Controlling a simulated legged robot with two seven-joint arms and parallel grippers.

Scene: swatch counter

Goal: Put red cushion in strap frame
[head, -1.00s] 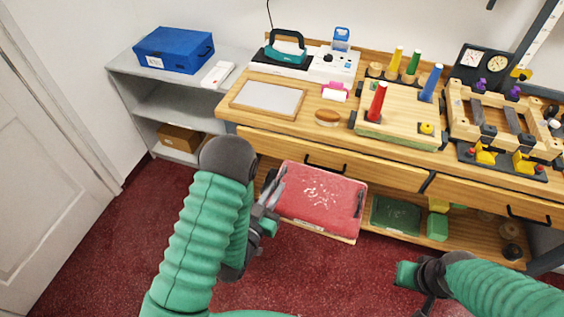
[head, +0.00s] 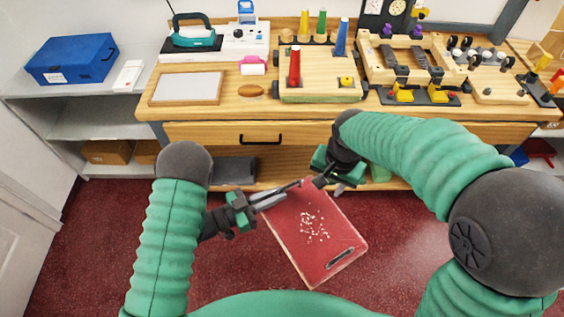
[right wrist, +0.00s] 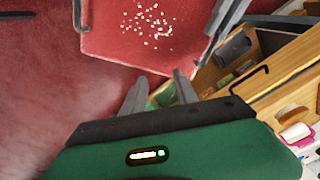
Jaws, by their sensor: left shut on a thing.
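A flat red slab (head: 312,238) with pale specks and a dark handle slot near its lower right end hangs in front of the counter. I cannot tell if it is the red cushion. My left gripper (head: 275,197) is shut on its upper left edge. My right gripper (head: 337,182) is at its upper edge; in the right wrist view its fingers (right wrist: 160,92) are apart with nothing between them, and the slab (right wrist: 145,35) lies just beyond. A wooden frame with two dark straps and yellow buckles (head: 370,58), likely the strap frame, stands on the counter at the right.
The wooden counter (head: 210,113) holds a peg board (head: 318,90), a grey panel (head: 187,88) and a brown oval (head: 250,91). A drawer with a black handle (head: 261,140) faces me. A blue box (head: 72,59) sits on the left shelf. Red carpet below is clear.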

